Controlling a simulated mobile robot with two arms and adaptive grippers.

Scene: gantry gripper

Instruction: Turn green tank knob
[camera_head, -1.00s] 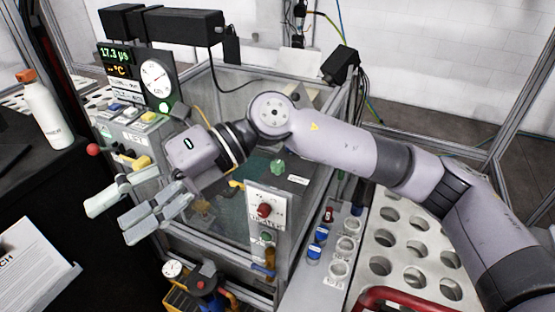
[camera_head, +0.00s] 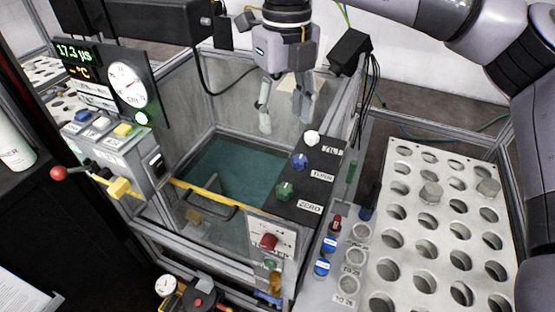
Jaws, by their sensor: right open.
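A green knob (camera_head: 284,189) sits on the black top panel (camera_head: 311,192) at the tank's right edge, by a label reading ZERO. A smaller green knob (camera_head: 270,265) is on the tank's front panel, below a red knob (camera_head: 268,241). My right gripper (camera_head: 284,112) is open and empty. It hangs with its fingers pointing down at the back of the tank (camera_head: 232,172), above and behind the green top knob and apart from it. My left gripper is not in view.
A blue knob (camera_head: 300,160) and a white knob (camera_head: 312,137) share the black panel with the green one. A white rack with holes (camera_head: 413,205) stands at right. A control box with a gauge (camera_head: 126,84) stands at left.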

